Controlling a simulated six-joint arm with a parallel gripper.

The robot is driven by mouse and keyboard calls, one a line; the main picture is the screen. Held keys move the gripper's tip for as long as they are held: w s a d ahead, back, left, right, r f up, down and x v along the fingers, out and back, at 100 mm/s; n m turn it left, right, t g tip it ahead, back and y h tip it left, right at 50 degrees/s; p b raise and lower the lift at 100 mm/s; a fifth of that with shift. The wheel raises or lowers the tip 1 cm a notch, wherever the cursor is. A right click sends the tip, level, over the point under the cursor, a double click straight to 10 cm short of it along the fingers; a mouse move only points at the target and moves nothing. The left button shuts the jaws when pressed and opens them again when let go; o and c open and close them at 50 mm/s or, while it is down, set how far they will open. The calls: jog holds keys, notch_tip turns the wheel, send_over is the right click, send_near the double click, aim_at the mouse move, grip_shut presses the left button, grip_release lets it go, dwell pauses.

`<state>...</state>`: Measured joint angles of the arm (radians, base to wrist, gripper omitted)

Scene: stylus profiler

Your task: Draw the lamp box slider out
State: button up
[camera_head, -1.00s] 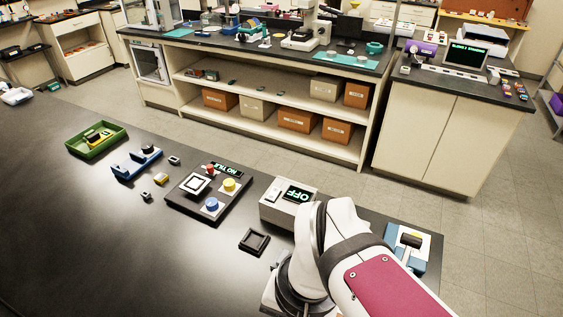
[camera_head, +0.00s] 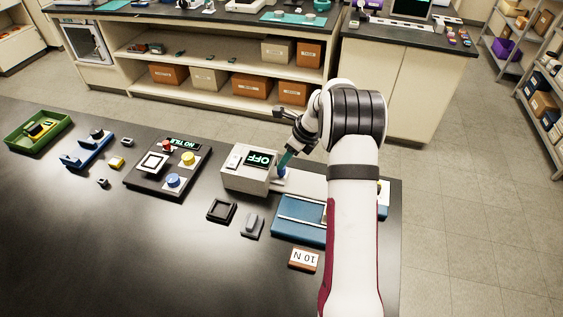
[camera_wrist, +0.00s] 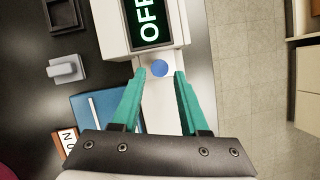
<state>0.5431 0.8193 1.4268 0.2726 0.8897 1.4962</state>
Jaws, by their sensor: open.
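The lamp box (camera_head: 246,181) is a pale box on the dark bench, with a black display reading OFF in green (camera_head: 259,159). In the wrist view the box (camera_wrist: 109,28) is at the top. A round blue knob (camera_wrist: 159,68) sits on a pale tab at the box's near end, and it shows partly behind the finger in the head view (camera_head: 281,173). My gripper (camera_wrist: 160,73) is open, with its teal fingertips on either side of the knob. A gap shows on both sides. The rest of the slider cannot be made out.
A blue fixture (camera_head: 300,232) lies in front of the box, partly hidden by my arm. A button panel (camera_head: 150,185) stands left.

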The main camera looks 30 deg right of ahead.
jog(key=shift+x, duration=1.85)
jog(key=shift+c, duration=0.3)
grip_shut()
jog(key=shift+r, duration=0.1)
jog(key=shift+s, duration=0.1)
